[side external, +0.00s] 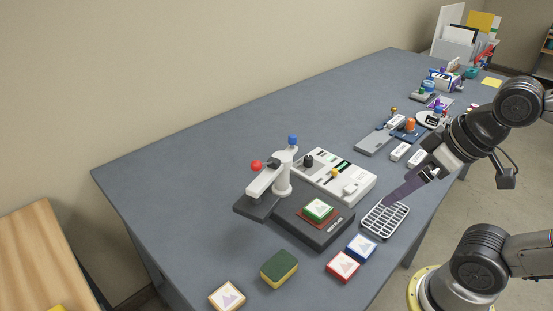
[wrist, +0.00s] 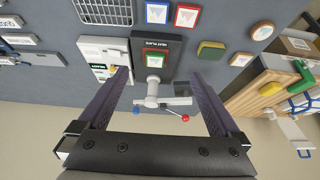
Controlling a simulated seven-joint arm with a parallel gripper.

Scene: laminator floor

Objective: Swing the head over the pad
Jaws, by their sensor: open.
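The press has a dark base (side external: 310,230) with a reddish pad, and a green-framed tile (side external: 319,208) lies on the pad. The head is a dark plate (side external: 255,207) under a white arm (side external: 264,180) on a white post (side external: 282,178). It is swung out to the left, clear of the pad. A red knob (side external: 256,165) and a blue knob (side external: 292,140) sit on the arm; the wrist view shows the red knob (wrist: 186,118) and blue knob (wrist: 136,109) too. My gripper (side external: 388,199) is open and empty, right of the press; its fingers (wrist: 160,74) frame the arm in the wrist view.
A white control box (side external: 338,176) stands behind the base. A wire rack (side external: 385,219) lies to its right. Blue (side external: 361,247) and red (side external: 343,265) framed tiles, a green-yellow sponge (side external: 279,267) and another tile (side external: 227,296) lie in front. The back-left table is clear.

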